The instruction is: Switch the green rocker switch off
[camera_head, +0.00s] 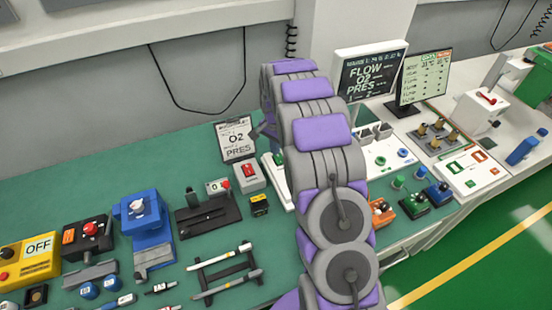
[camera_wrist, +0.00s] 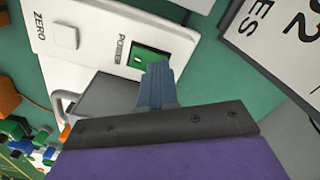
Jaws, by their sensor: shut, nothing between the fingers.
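The green rocker switch (camera_wrist: 143,60) sits on a white panel beside the printed word POWER in the wrist view. My gripper (camera_wrist: 157,67) is shut and empty. Its blue-grey fingertips overlap the near edge of the switch in the picture; I cannot tell whether they touch it. The fingertips hide a small part of the switch. In the head view, a green patch (camera_head: 278,159) on a white unit just left of my arm appears to be this switch. My arm covers much of that unit.
A box with a red rocker switch (camera_head: 249,171) is left of the white unit. Several other devices crowd the green bench.

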